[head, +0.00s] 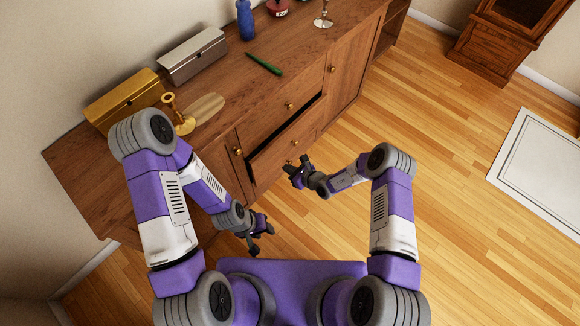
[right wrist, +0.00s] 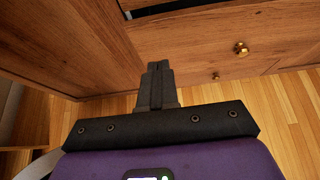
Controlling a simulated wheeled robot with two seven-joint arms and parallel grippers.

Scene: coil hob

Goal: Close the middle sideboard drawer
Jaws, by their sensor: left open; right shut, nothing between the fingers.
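The wooden sideboard (head: 215,150) stands along the wall. Its middle drawer (head: 284,142) is partly pulled out, with a dark gap above its front. In the right wrist view, the drawer front (right wrist: 190,38) has a brass knob (right wrist: 241,48), and a dark strip of opening shows at the top. My right gripper (head: 297,169) is shut and empty, close to the drawer front on its outer side. In the right wrist view its fingers (right wrist: 157,72) point towards the sideboard; I cannot tell whether they touch. My left gripper (head: 262,238) is open and empty, lower and clear of the sideboard.
On the sideboard top are a gold box (head: 125,100), a silver box (head: 192,55), a brass candlestick (head: 178,115), an oval board (head: 205,108), a green pen-like item (head: 264,64) and a blue bottle (head: 245,20).

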